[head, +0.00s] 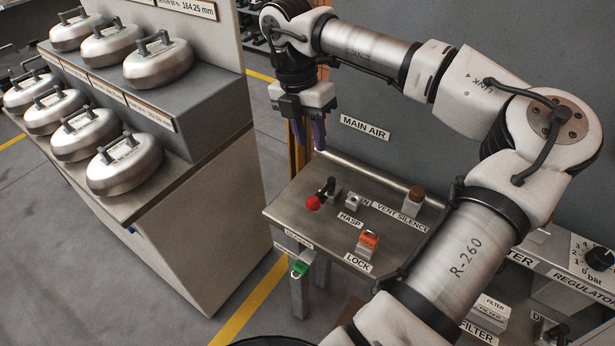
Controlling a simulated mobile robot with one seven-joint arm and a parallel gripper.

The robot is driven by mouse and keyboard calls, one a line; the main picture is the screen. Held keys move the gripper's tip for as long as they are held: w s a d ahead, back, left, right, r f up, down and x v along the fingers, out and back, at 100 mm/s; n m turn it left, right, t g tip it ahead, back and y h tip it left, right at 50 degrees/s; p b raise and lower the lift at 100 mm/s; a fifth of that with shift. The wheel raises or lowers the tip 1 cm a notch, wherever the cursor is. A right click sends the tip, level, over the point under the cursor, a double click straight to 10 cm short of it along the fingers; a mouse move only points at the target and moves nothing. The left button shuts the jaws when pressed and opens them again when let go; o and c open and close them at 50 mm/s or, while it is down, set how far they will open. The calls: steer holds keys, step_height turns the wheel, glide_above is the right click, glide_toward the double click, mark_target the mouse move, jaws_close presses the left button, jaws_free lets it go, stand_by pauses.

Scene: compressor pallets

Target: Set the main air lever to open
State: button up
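The main air lever (327,187) is a short dark handle with a red ball knob (313,202), on the metal bench below the MAIN AIR sign (365,128). Its knob points to the left front of the bench. My gripper (309,140) hangs with its fingers down, above the far left of the bench, behind and above the lever in the picture. Its two bluish fingers look apart with nothing between them. It does not touch the lever.
A green tag or lock (299,268) hangs at the front edge. Round metal weights (125,165) stand on the left cabinet. Filter and regulator parts lie at right.

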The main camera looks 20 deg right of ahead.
mark_target(320, 194)
steer(key=p+x, duration=0.1)
steer(key=x, duration=0.3)
steer(key=p+x, duration=0.1)
steer(key=x, duration=0.3)
steer(key=p+x, duration=0.1)
steer(key=x, duration=0.4)
steer(key=shift+a+f, duration=0.1)
steer(key=shift+a, duration=0.15)
jaws_close()
